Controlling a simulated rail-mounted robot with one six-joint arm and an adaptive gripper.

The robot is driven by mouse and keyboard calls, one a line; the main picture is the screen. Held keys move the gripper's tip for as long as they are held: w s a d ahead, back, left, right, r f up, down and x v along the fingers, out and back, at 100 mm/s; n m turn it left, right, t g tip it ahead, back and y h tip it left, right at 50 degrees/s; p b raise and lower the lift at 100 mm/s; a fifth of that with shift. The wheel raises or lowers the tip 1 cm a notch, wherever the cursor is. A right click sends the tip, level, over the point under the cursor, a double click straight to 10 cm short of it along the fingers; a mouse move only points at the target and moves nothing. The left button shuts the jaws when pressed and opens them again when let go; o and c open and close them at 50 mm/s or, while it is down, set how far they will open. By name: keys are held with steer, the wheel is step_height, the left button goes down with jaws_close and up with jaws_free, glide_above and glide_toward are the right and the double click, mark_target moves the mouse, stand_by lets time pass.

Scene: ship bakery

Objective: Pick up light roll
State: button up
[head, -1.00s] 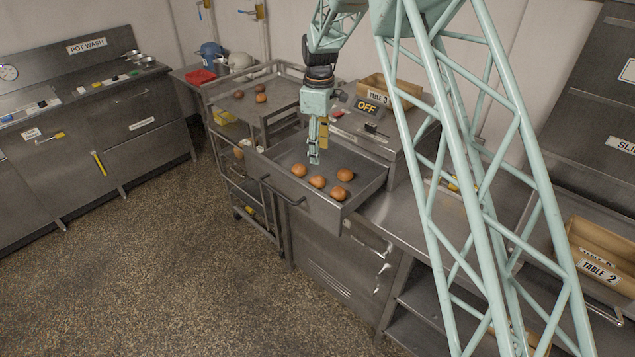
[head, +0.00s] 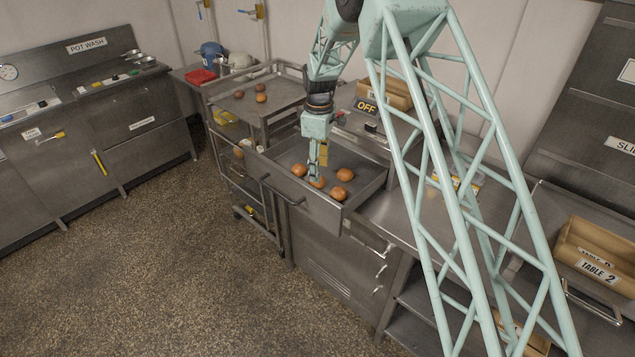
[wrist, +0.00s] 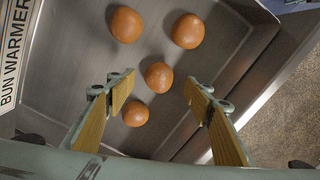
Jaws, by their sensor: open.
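Several light orange-brown rolls lie apart in the bun warmer's open steel drawer (head: 325,208). One light roll (wrist: 159,77) shows between my fingertips in the wrist view. In the head view the middle roll (head: 317,183) is partly hidden by my gripper (head: 315,178). My gripper (wrist: 161,79) is open, with its two wood-faced fingers apart, just above that roll. I cannot tell whether a finger touches it. Other rolls lie near it: one (wrist: 136,114) closer to the gripper's base, and two more (wrist: 126,24) (wrist: 187,31) farther up the picture.
The drawer's walls stand close around the rolls. A steel trolley (head: 222,97) with darker rolls (head: 260,98) on top stands to the left. A switch box marked OFF (head: 367,107) and a table-label crate (head: 392,93) are behind. A TABLE 2 crate (head: 590,235) is at the right.

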steer(key=shift+f, duration=0.15)
steer(key=shift+w+a+f+p, duration=0.15)
steer(key=shift+f+p, duration=0.3)
steer(key=shift+f, duration=2)
steer(key=c, duration=0.9)
